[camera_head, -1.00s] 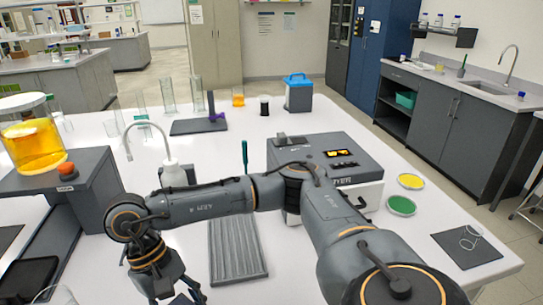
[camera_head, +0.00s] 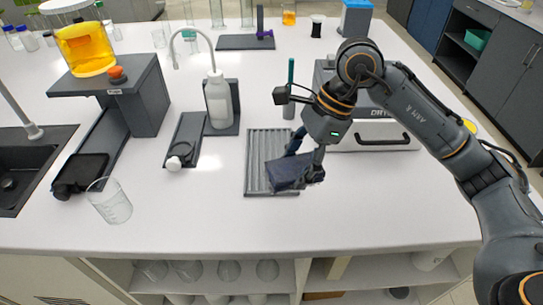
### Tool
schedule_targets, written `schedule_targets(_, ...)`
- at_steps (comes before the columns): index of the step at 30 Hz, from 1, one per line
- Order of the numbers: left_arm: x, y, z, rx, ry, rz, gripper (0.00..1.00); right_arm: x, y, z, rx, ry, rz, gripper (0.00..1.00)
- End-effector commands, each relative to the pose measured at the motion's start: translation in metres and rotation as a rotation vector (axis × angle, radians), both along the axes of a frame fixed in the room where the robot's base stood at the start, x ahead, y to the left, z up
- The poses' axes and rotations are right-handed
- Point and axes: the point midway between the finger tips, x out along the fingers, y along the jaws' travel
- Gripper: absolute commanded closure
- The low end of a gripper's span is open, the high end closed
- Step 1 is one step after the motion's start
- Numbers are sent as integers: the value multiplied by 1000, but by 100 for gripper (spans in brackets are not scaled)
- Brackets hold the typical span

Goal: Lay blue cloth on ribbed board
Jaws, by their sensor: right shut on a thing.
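The ribbed board (camera_head: 257,160) is a grey grooved plate lying flat on the white bench, near the middle of the head view. The blue cloth (camera_head: 285,175) is a dark navy folded piece. My right gripper (camera_head: 306,166) is shut on it at its right side. The cloth covers the lower right part of the board in this view and reaches past its right edge. I cannot tell whether it touches the board or hangs just above it. My left gripper is not in view.
A white wash bottle (camera_head: 218,100) stands left of the board, with a dark tray (camera_head: 185,135) beside it. A glass beaker (camera_head: 111,203) is near the front left. The grey dryer box (camera_head: 375,140) stands behind right. The bench front is clear.

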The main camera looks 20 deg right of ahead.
Motion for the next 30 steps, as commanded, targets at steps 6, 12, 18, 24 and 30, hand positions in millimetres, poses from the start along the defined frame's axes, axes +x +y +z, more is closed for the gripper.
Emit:
schedule_targets(6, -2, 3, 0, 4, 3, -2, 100, 7, -5, 13, -1, 2, -225, 72)
schedule_targets(12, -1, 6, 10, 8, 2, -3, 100, 32, -4, 7, 1, 8, -265, 72)
schedule_targets(18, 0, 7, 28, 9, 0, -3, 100, 80, -1, -13, 0, 10, -265, 72)
schedule_targets(24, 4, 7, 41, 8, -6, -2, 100, 117, 0, -47, -2, 11, -262, 72)
schedule_targets(30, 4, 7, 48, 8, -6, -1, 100, 139, 1, -73, 0, 5, -261, 72)
